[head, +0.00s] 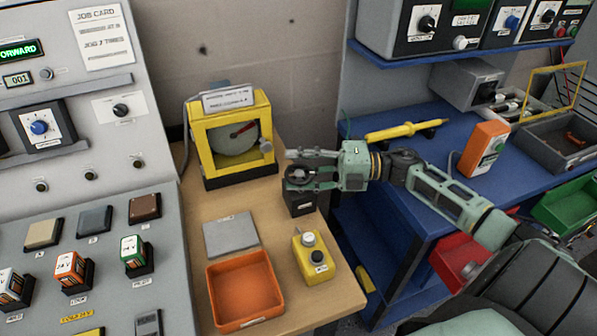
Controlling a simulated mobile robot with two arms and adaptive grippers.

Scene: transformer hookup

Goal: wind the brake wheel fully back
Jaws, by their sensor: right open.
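A yellow-framed unit (231,140) with a label on top stands at the back of the wooden table. Inside it is a grey disc (232,139) with a red pointer, which I take to be the brake wheel. A small grey knob (266,146) sits at the unit's right side. My right gripper (291,170) comes in from the right and is open, with its fingers pointing left. Its fingertips are just right of the yellow unit and over a small black box (303,204), whose top they partly hide. I cannot tell whether they touch it. My left gripper is out of view.
On the wooden table (268,212) are a grey plate (231,236), an orange tray (245,289) and a yellow box with knobs (314,259). A grey control panel (152,190) stands left. A blue bench (448,138) with a yellow probe (403,131) and an orange meter (484,149) is right.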

